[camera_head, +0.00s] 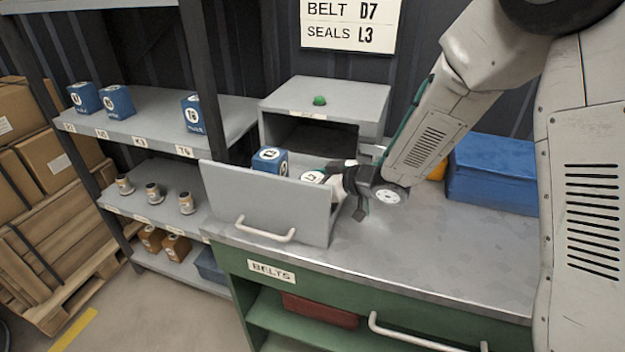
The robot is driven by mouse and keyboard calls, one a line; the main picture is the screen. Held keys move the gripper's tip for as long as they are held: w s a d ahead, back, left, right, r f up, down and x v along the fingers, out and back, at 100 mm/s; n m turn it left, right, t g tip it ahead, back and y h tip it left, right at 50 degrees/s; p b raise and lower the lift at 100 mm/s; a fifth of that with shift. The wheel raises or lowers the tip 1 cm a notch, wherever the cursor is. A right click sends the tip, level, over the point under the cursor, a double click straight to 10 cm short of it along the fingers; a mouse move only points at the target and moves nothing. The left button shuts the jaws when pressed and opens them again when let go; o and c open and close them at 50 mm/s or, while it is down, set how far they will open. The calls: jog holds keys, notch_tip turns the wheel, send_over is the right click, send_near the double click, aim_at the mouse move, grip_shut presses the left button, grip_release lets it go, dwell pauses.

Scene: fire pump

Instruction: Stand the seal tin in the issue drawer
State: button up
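The issue drawer (262,205) is pulled out of a grey cabinet on the bench, its tall front facing me. A blue box (270,160) with a white round label stands inside it on the left. A pale round label (312,177), apparently the top of the seal tin, shows just above the drawer front's right part. My gripper (345,188) reaches in from the right, its dark fingers beside the pale tin. Whether the fingers are closed on it is unclear. The tin's lower part and the drawer floor are hidden by the drawer front.
The cabinet (325,95) has a green knob on top. A blue toolbox (493,172) sits at the back right of the bench (430,255). Shelves (150,125) at left hold blue boxes and small tins. A sign (350,22) reads BELT D7, SEALS L3. The bench front is clear.

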jog(key=shift+f, duration=0.45)
jog(key=o, duration=1.1)
jog(key=shift+c, duration=0.2)
jog(key=shift+r, duration=0.1)
jog(key=shift+r, duration=0.25)
jog(key=v, duration=1.2)
jog(key=shift+r, duration=0.3)
